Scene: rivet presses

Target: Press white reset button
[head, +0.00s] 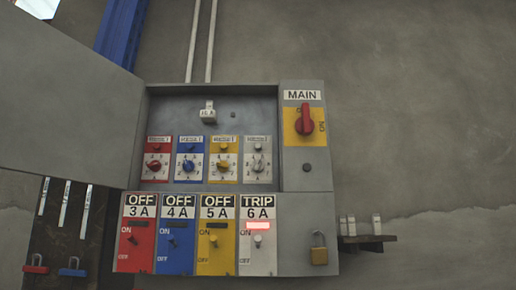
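The open electrical cabinet has an upper row of red, blue, yellow and white plates, each with a small button above a rotary dial. The white plate (251,176) is at the right end; its small pale button (258,146) sits above a light dial (258,164). The small print on the plates is too blurred to read surely. Below it, the white panel (246,262) is labelled TRIP 6 A, with a lit red lamp (258,225) and a pale switch (258,240). Neither gripper is in view.
The cabinet door (65,95) stands open to the left. Red, blue and yellow panels read OFF. A red MAIN switch (305,120) and a brass padlock (319,250) are on the right. A small shelf (366,240) juts from the wall. Padlocks hang lower left.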

